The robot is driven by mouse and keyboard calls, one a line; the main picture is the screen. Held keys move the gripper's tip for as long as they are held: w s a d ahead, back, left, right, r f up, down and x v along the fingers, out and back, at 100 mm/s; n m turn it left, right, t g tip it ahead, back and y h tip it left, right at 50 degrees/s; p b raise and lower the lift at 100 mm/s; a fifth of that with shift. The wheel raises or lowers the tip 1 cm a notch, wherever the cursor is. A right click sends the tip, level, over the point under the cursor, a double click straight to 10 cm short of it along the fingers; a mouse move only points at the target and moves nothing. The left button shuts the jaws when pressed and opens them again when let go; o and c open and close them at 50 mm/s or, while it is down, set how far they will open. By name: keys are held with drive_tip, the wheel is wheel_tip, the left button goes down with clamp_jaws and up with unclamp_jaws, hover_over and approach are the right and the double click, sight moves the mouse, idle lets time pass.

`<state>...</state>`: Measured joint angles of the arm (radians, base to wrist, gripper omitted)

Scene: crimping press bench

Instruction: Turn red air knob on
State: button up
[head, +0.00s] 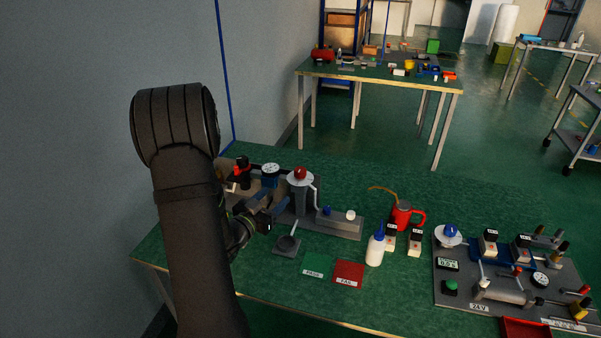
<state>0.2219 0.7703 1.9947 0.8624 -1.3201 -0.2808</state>
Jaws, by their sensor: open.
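A red knob (242,161) sits on a dark fitting at the left end of the press assembly, beside a round gauge (270,170); I take it for the red air knob. Its setting is too small to read. My gripper (266,220) is low and to the right of the knob, near the press base, apart from the knob. It is open with nothing seen between its fingers. My forearm hides part of the bench and fittings left of it.
The press (300,205) with a red ball top stands right of my gripper. A grey wall is at the left.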

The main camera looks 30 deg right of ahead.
sight(297, 175)
drive_tip(key=x, duration=1.5)
drive_tip(key=shift+d, duration=0.15)
drive_tip(key=shift+c, duration=0.3)
drive_tip(key=c, duration=0.9)
